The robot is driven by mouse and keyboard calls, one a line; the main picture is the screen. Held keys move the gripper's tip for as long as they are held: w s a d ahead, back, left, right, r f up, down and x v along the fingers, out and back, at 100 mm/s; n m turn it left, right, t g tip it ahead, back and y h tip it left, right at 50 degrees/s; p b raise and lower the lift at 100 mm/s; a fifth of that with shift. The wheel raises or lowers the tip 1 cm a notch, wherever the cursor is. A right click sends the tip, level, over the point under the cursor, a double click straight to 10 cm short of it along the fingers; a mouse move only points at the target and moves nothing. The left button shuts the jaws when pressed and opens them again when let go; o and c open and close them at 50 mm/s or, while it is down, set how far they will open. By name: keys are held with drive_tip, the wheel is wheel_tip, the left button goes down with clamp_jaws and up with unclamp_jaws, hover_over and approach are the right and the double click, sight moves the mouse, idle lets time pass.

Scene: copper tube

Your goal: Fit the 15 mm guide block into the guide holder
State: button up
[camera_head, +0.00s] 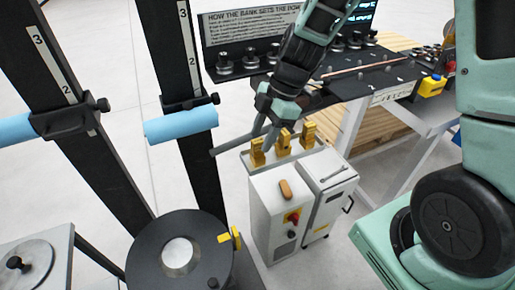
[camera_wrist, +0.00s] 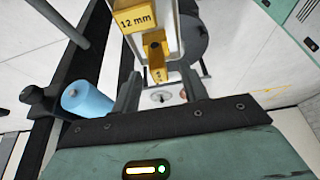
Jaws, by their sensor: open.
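Three yellow guide blocks stand in a row on top of the grey cabinet: a left one (camera_head: 257,152), a middle one (camera_head: 283,141) and a right one (camera_head: 308,134). Their labels are too small to read in the head view. My gripper (camera_head: 266,132) is open and points down just above the left and middle blocks. In the wrist view a block marked 12 mm (camera_wrist: 135,20) is at the top, and another yellow block (camera_wrist: 155,48) lies ahead of the gap between the open fingers (camera_wrist: 159,82). I cannot read its size. A yellow part (camera_head: 230,238) on the dark round unit may be the guide holder.
The cabinet (camera_head: 268,190) carries an orange-brown handle-like piece (camera_head: 285,189). Dark uprights with blue rollers (camera_head: 182,125) stand at left. A dark bench (camera_head: 365,82) with a copper tube is behind.

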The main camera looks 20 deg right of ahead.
sight(259, 140)
drive_tip(key=shift+p+x, duration=0.45)
drive_tip(key=shift+x, duration=1.2)
drive_tip(key=shift+w+a, duration=0.1)
drive_tip(key=shift+r, duration=0.1)
drive_tip(key=shift+c, duration=0.3)
clamp_jaws()
